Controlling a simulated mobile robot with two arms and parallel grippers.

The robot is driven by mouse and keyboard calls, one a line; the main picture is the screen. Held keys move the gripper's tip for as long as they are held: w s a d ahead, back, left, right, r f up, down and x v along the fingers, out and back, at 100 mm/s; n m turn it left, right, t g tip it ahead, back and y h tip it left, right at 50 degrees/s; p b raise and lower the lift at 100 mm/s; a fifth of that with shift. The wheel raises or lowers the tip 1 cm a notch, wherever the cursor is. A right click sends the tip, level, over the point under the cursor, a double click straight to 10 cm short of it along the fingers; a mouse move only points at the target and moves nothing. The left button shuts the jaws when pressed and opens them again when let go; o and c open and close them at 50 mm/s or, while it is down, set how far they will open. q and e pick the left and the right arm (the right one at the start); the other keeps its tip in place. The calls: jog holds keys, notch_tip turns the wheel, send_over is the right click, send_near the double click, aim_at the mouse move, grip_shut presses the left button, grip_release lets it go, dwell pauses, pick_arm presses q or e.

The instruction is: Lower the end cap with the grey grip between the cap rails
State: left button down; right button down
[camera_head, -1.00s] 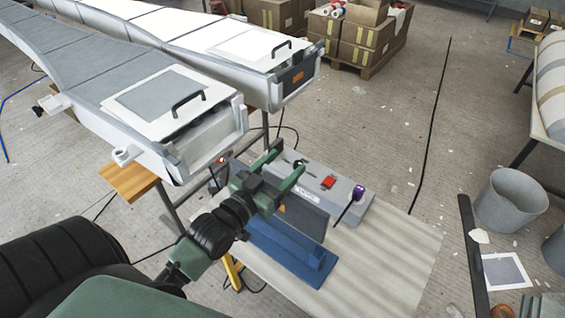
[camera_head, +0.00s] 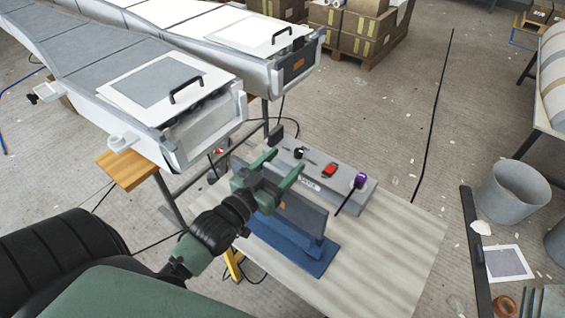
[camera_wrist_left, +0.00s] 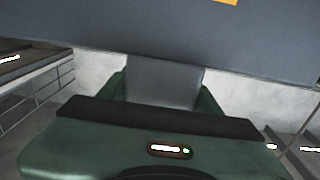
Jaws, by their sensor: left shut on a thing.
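My left gripper (camera_head: 275,172) is shut on the grey grip (camera_wrist_left: 165,82) of the end cap, with a finger on either side. The end cap (camera_head: 302,214) is a dark grey upright panel with an orange label; in the wrist view it spans the top as a grey slab (camera_wrist_left: 160,38). It is at the blue stand (camera_head: 313,262) on the table; I cannot tell whether they touch. The white cap rails (camera_head: 241,108) frame the near mould's end (camera_head: 205,125), up and left of the gripper. The gripper hides part of the cap. My right gripper is not in view.
A grey box (camera_head: 345,180) with a red switch and a purple-topped item stands just behind the cap. The table (camera_head: 385,260) is bare at right. The far mould (camera_head: 250,40) has an orange-labelled end. A grey bucket (camera_head: 513,192) stands on the floor at right.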

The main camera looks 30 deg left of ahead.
pick_arm(q)
jog(key=shift+r+p, duration=0.1)
jog(key=shift+p, duration=0.25)
dwell(0.6)
jog(key=shift+p, duration=0.55)
dwell(0.5)
jog(key=shift+f+b, duration=1.4)
jog(key=shift+f, duration=0.75)
jog(key=shift+f+b, duration=1.25)
jog(key=shift+f, duration=0.7)
jog(key=shift+c, duration=1.2)
grip_release()
